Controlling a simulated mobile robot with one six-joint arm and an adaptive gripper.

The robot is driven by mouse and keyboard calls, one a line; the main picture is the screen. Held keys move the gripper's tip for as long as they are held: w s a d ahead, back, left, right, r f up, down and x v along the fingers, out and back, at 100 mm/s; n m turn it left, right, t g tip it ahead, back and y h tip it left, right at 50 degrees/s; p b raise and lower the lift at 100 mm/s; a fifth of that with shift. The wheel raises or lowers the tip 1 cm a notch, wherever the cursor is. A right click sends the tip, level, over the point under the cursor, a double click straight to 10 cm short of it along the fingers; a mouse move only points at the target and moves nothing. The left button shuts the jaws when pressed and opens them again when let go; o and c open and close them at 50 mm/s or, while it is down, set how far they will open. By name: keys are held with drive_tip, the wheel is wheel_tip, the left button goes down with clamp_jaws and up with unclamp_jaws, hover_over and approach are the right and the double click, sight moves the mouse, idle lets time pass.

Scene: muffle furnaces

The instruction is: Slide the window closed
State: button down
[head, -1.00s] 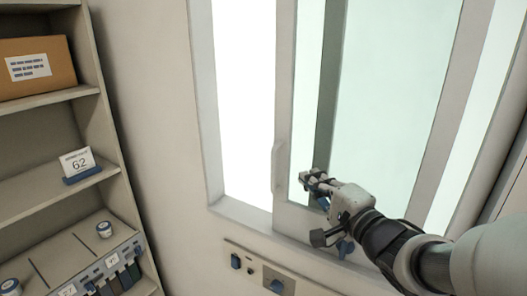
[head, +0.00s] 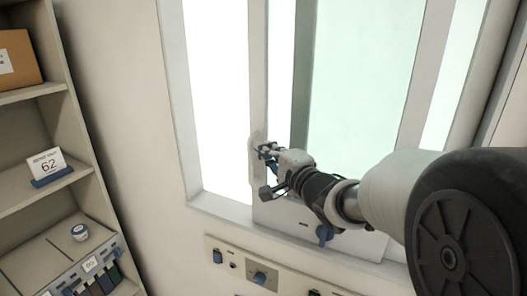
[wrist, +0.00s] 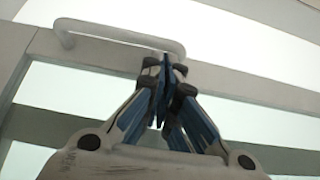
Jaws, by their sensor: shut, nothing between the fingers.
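The sliding window sash (head: 258,80) has a pale frame and greenish glass. A bright open gap (head: 215,100) shows between its left stile and the left side of the window frame (head: 173,90). A pale bar handle (head: 251,147) sits on that stile; in the wrist view the handle (wrist: 118,35) is a U-shaped bar. My gripper (head: 264,150) is at the stile, just right of the handle. In the wrist view my gripper (wrist: 164,68) is shut and empty, its tips close to one end of the handle. I cannot tell whether they touch it.
A shelf unit (head: 65,130) stands at the left with a cardboard box (head: 18,60), a sign marked 62 (head: 47,165) and a small jar (head: 80,232). A wall panel with blue sockets (head: 262,277) runs below the window sill (head: 222,208). My arm reaches in from the right.

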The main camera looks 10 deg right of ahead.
drive_tip(key=w+a, duration=0.7)
drive_tip(key=a, duration=0.4)
drive_tip(key=w+a, duration=0.7)
drive_tip(key=a, duration=0.3)
drive_tip(key=shift+w+a, duration=0.25)
drive_tip(key=shift+a, duration=0.1)
drive_tip(key=shift+b, duration=0.3)
